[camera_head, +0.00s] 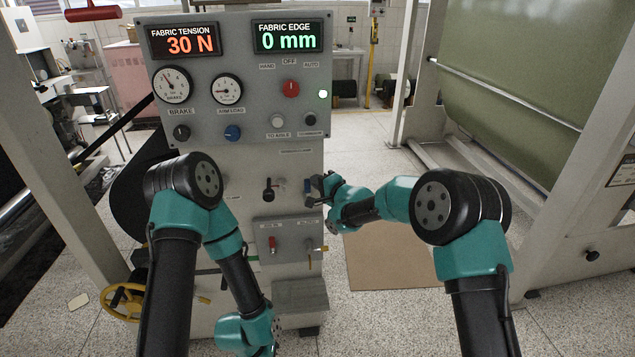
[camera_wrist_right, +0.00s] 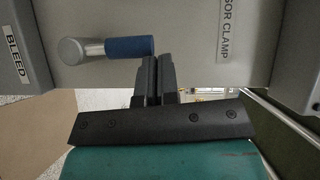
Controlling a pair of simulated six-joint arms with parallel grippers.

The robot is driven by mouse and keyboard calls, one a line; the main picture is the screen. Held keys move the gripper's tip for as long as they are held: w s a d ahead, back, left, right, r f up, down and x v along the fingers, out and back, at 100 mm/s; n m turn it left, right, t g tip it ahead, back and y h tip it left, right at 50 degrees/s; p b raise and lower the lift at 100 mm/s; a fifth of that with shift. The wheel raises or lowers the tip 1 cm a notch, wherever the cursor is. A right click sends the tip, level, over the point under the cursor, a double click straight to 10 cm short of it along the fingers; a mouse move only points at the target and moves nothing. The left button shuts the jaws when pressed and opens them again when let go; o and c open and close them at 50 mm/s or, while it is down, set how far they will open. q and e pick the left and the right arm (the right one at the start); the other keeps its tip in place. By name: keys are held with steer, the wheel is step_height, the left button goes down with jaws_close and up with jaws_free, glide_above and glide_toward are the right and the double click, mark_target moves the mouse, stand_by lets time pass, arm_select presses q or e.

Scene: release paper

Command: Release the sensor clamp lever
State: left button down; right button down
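The lever has a blue grip and a silver pivot, and shows in the right wrist view (camera_wrist_right: 128,47) lying across the grey panel, beside a label reading "SOR CLAMP" (camera_wrist_right: 225,28). In the head view the blue grip (camera_head: 307,186) is small, on the panel's right side. My right gripper (camera_head: 318,187) is at this lever. In the wrist view its fingers (camera_wrist_right: 158,68) are together with only a narrow gap, their tips by the free end of the blue grip. Nothing shows held between them; contact is unclear.
The grey control panel (camera_head: 245,110) has two displays, gauges and knobs. A dark lever (camera_head: 268,190) sits left of the blue one. A lower box (camera_head: 287,235) carries a red lever (camera_head: 272,244). A yellow handwheel (camera_head: 125,300) stands low left.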

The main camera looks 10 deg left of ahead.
steer(key=w+d+r+v, duration=0.1)
steer(key=w+v, duration=0.1)
steer(key=v, duration=1)
steer(key=shift+d, duration=0.6)
steer(key=shift+r, duration=0.1)
steer(key=s+d+f+g+h, duration=0.1)
steer(key=s+d+f+h, duration=0.1)
steer(key=s+d+f, duration=0.35)
steer(key=s+d+f+n+g+h, duration=0.1)
steer(key=s+d+f+h, duration=0.15)
steer(key=d+f, duration=0.55)
steer(key=s+d+f+g+h, duration=0.1)
steer(key=s+d+f+h, duration=0.25)
steer(key=f, duration=0.65)
steer(key=s+d+f+n+g, duration=0.1)
steer(key=s+d+f+g, duration=0.1)
steer(key=s, duration=0.6)
steer(key=s+d+f+n+g+h, duration=0.1)
steer(key=s+d+f+g, duration=0.1)
steer(key=s+d+f, duration=0.3)
steer(key=s+d+f+n+g+h, duration=0.1)
steer(key=s+d+f, duration=0.3)
steer(key=s, duration=0.8)
steer(key=shift+s+d+f+g, duration=0.15)
steer(key=shift+d+g, duration=0.1)
steer(key=shift+g, duration=0.45)
